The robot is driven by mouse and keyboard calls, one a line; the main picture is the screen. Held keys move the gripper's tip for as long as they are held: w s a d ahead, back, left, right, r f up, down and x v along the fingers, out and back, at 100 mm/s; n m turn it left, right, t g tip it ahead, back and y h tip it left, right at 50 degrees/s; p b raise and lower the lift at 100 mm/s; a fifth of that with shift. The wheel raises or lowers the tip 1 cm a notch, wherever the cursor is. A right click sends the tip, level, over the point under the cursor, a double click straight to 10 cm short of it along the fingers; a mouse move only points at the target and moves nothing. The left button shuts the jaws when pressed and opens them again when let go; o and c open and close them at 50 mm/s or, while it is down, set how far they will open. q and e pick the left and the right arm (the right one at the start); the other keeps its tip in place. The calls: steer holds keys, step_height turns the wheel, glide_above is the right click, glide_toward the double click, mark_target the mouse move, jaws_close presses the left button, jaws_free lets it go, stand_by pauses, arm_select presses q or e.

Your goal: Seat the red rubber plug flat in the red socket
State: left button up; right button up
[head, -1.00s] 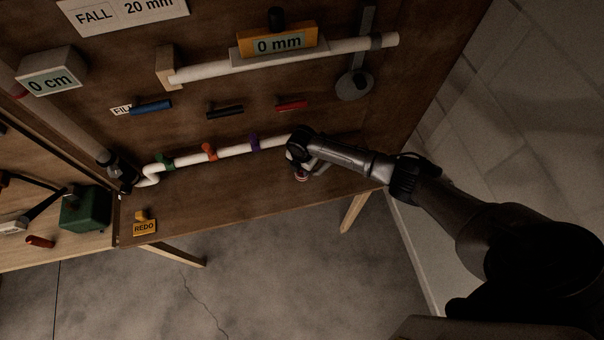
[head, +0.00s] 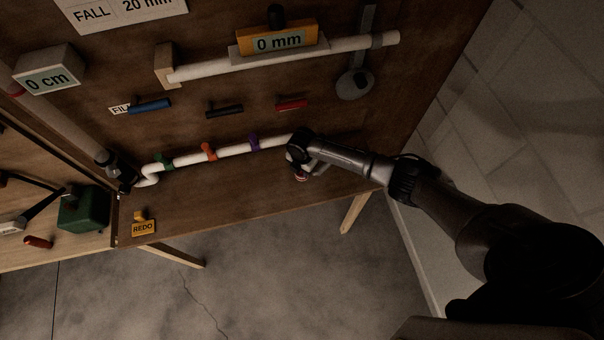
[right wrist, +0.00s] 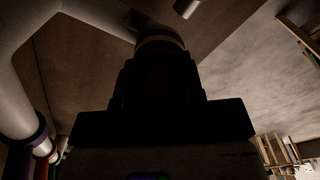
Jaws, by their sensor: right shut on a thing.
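My right gripper (head: 303,164) is at the right end of the lower white pipe, near a small red and pale piece (head: 301,176). In the right wrist view the gripper (right wrist: 158,85) is a dark silhouette, shut on a very dark, faintly reddish thing, apparently the red rubber plug. A round end with a pale band (right wrist: 160,42) shows just beyond the fingertips; it may be the red socket, but the shade hides its colour. I cannot tell whether plug and socket touch or how flat the plug sits. My left gripper is not in view.
The lower white pipe (head: 235,150) carries green, orange and purple collars. Blue, black and red bars (head: 291,104) are on the board above it. An upper pipe (head: 350,46) bears the "0 mm" gauge (head: 280,41). A yellow REDO tag (head: 143,228) is at lower left. Floor below is clear.

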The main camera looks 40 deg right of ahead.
steer(key=o, duration=1.1)
steer(key=shift+o, duration=0.4)
step_height(320, 180, up, 12)
steer(key=shift+r, duration=0.95)
